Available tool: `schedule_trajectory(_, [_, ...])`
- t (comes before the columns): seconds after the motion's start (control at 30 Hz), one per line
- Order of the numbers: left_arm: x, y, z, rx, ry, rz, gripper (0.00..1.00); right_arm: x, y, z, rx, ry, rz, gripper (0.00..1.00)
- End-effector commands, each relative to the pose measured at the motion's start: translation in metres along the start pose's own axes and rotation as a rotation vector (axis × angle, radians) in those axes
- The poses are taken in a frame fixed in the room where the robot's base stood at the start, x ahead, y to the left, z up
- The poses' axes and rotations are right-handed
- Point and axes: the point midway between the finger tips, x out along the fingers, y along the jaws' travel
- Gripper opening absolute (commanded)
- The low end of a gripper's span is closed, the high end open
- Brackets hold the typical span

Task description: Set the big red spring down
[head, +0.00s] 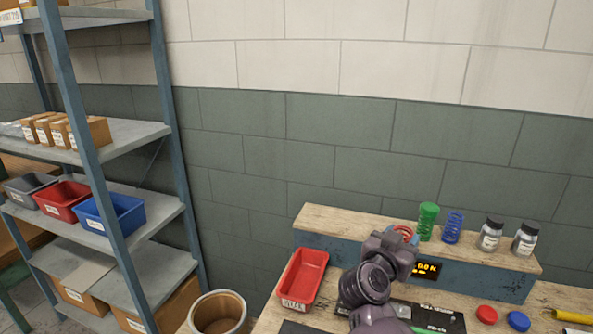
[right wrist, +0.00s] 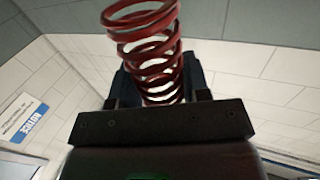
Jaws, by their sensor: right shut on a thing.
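The big red spring (right wrist: 147,50) stands out beyond the jaws in the right wrist view. My right gripper (right wrist: 157,95) is shut on it. In the head view only a small red part of the spring (head: 404,231) shows past my right gripper (head: 397,237), which is at the raised wooden shelf (head: 340,224) at the back of the bench. The gripper hides most of the spring there, and I cannot tell whether the spring touches the shelf. My left gripper is in neither view.
A green spring (head: 427,221), a blue spring (head: 452,227) and two jars (head: 490,235) stand on the shelf to the right of the gripper. A red tray (head: 304,277) lies on the bench to the left. Red and blue caps (head: 487,314) lie in front. The shelf's left part is clear.

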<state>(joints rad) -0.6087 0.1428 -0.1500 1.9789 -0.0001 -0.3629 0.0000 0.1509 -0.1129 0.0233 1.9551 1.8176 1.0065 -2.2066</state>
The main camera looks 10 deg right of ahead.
Motion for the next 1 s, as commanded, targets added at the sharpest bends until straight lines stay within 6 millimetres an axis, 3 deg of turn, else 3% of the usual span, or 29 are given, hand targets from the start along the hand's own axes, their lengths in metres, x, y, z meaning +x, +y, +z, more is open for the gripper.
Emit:
schedule_trajectory(0.17, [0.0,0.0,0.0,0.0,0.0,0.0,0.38,-0.005,-0.013,-0.006,0.002,0.005,-0.073,0.15])
schedule_trajectory(0.4, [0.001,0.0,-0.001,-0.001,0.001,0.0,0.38,-0.035,-0.046,-0.029,-0.004,0.01,-0.314,0.15])
schedule_trajectory(0.57, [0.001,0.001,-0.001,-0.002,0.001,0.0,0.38,-0.057,-0.06,-0.031,-0.006,0.008,-0.467,0.15])
schedule_trajectory(0.77, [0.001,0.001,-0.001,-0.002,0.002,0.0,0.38,-0.086,-0.069,-0.02,-0.009,0.006,-0.64,0.15])
schedule_trajectory(1.0, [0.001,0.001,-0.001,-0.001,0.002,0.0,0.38,-0.124,-0.062,0.017,-0.011,0.0,-0.833,0.15])
